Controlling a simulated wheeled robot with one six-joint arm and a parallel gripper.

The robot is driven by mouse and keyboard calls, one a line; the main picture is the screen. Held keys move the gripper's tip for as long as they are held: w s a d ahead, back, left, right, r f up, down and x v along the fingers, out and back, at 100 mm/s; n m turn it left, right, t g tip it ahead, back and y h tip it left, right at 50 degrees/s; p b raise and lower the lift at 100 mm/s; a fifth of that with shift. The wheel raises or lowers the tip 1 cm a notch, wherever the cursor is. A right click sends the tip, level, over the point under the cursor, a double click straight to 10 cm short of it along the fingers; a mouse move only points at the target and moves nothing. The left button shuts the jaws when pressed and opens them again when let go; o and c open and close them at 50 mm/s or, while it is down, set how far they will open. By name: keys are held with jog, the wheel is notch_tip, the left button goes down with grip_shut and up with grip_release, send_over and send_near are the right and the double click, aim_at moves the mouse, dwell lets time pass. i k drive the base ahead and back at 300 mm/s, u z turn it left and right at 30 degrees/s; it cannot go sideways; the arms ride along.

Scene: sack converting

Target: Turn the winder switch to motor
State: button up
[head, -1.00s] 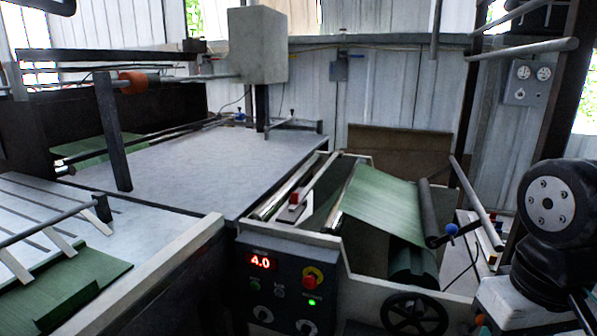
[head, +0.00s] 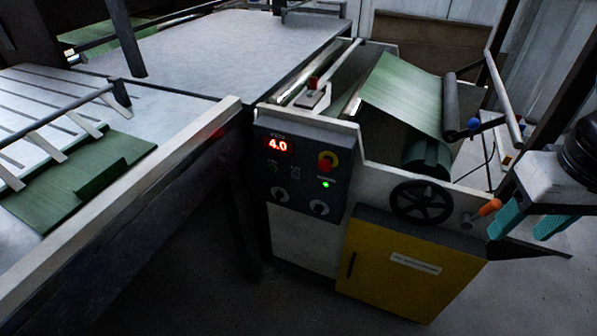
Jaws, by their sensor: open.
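A dark control panel (head: 302,172) sits on the front of the machine in the middle of the head view. It has a red 4.0 display (head: 278,145), a red knob on a yellow plate (head: 327,160) and a lit green light (head: 325,184). Two round rotary switches, a left one (head: 280,194) and a right one (head: 319,208), sit low on it. Their labels and settings are too small to read, so I cannot tell which is the winder switch.
A black handwheel (head: 421,202) and an orange-handled lever (head: 487,209) lie between my gripper and the panel. A yellow cabinet (head: 405,268) stands below them. A green web (head: 408,95) runs over the machine. The floor (head: 250,305) in front is clear.

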aim_at(279, 195)
jog(key=z, duration=0.5)
jog(key=k, duration=1.15)
jog(key=u, duration=0.4)
jog(key=i, duration=0.6)
jog(key=u, duration=0.65)
jog(key=i, duration=0.7)
